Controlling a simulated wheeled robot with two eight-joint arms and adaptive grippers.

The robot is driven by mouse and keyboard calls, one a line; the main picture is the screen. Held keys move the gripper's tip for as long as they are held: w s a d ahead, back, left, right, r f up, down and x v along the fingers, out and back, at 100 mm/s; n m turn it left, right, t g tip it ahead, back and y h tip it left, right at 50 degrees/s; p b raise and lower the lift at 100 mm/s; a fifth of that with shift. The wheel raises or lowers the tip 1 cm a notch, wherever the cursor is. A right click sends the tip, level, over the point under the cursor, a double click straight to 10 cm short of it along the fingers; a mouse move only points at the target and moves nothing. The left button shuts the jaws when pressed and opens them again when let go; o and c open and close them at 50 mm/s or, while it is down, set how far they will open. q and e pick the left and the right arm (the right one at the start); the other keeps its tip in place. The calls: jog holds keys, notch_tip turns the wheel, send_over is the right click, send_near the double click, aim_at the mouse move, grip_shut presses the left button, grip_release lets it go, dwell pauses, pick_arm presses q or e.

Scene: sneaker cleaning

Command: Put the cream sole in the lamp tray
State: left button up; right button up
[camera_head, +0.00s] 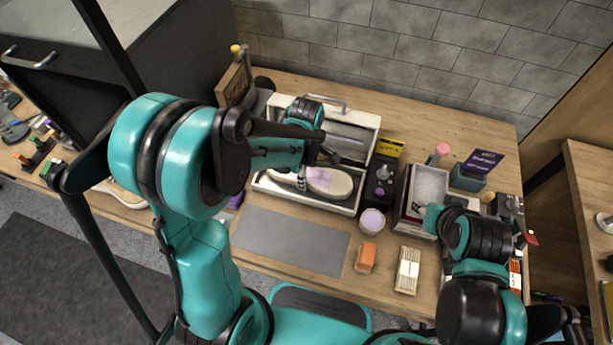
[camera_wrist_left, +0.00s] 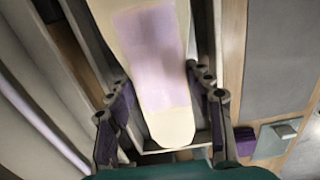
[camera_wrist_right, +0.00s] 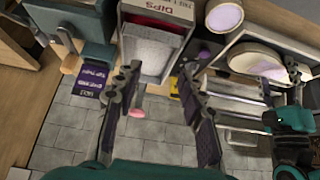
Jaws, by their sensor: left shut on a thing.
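The cream sole (camera_head: 341,187), with a pale lilac patch, is within the outline of the lamp tray (camera_head: 345,208), a white open case with a raised lid. I cannot tell whether it touches the tray floor. My left gripper (camera_head: 318,165) is at the sole; in the left wrist view its fingers (camera_wrist_left: 160,90) are on both sides of the sole (camera_wrist_left: 120,15), shut on it. The sole's end also shows in the right wrist view (camera_wrist_right: 255,58). My right gripper (camera_wrist_right: 160,80) is open and empty, over the table's right side.
A grey mat (camera_head: 290,241) lies in front of the tray. A round lilac-topped jar (camera_head: 372,222), an orange block (camera_head: 366,258) and a bundle of pale sticks (camera_head: 408,270) stand to its right. A box (camera_head: 427,185) and a purple card (camera_head: 483,161) are further right.

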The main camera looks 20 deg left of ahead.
pick_arm(q)
jog(key=shift+f, duration=0.5)
jog(key=shift+f, duration=0.15)
jog(key=o, duration=1.3)
